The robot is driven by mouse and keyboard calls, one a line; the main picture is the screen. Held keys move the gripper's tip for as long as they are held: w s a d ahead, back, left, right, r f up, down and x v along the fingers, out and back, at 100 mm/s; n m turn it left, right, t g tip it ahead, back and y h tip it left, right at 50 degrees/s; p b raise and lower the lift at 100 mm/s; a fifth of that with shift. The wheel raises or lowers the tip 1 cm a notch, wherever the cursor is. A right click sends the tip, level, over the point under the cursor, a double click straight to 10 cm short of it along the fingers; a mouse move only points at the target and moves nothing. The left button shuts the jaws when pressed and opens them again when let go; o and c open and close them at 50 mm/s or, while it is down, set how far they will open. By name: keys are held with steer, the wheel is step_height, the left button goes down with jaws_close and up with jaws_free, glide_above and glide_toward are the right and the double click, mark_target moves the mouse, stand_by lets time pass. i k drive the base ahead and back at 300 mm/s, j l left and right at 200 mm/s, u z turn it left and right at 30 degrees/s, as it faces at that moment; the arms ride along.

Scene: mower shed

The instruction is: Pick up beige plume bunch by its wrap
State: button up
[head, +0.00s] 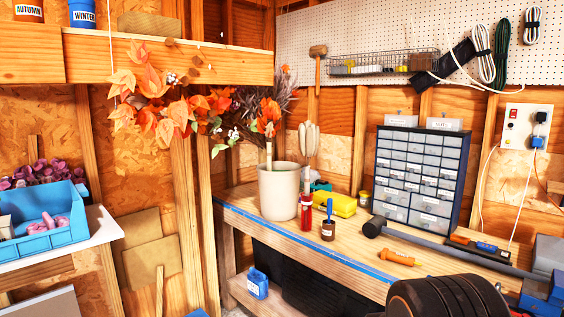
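The beige plume bunch (309,140) stands upright on the wooden workbench, just right of a large cream pot (278,193). Its pale plumes rise above the pot's rim, and its stems narrow downward. A red piece (306,213) is at its foot; I cannot tell whether this is the wrap or a separate holder. No gripper fingers show in the head view, and nothing is seen touching the bunch.
Orange leaf and dark dried stems spread over the pot from the left. Right of the bunch are a brown jar (328,231), a yellow case (335,204) and a drawer cabinet (420,178). An orange tool (396,257) lies forward. A dark ribbed shape (440,298) blocks the lower right.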

mark_target(308, 133)
steer(key=i, duration=1.75)
steer(key=j+u, duration=0.05)
steer(key=j, duration=0.05)
